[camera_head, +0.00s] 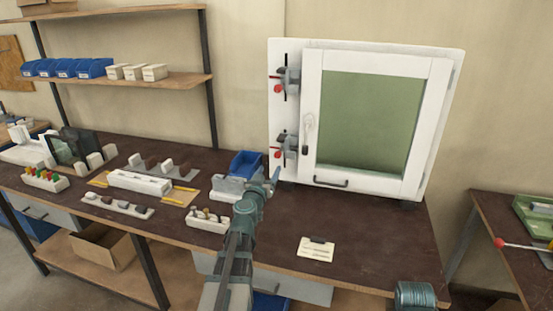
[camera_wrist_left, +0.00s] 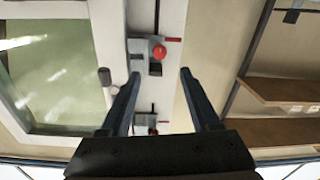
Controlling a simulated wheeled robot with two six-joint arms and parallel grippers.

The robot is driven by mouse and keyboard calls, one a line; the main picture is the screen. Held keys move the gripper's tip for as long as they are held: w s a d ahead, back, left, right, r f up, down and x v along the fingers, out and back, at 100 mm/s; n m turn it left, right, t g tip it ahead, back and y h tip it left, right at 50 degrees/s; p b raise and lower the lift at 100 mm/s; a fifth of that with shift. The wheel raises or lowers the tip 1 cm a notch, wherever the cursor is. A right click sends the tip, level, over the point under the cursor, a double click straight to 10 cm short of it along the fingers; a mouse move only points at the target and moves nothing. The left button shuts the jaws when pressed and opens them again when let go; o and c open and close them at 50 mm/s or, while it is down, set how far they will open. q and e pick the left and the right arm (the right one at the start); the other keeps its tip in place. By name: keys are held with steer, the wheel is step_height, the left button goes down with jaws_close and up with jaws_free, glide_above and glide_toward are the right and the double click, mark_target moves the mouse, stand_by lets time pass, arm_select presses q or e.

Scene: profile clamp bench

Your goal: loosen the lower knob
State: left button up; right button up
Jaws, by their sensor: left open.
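The lower knob (camera_head: 279,154) is red and sits on a grey clamp (camera_head: 287,147) on the left edge of a white door panel. In the left wrist view, which looks upside down, a red knob (camera_wrist_left: 158,52) that appears to be the lower one shows beyond my fingers. The upper red knob (camera_head: 278,89) is on a similar clamp above. My left gripper (camera_head: 274,178) is just below the lower knob in the head view. In the left wrist view its two fingers (camera_wrist_left: 158,95) are apart with nothing held between them. My right gripper is out of view.
A blue bin (camera_head: 246,163) stands on the dark bench left of my gripper. A paper card (camera_head: 315,249) lies on clear bench at the front.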

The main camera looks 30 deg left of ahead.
mark_target(277, 156)
arm_select(q)
steer(key=x, duration=1)
jaws_close()
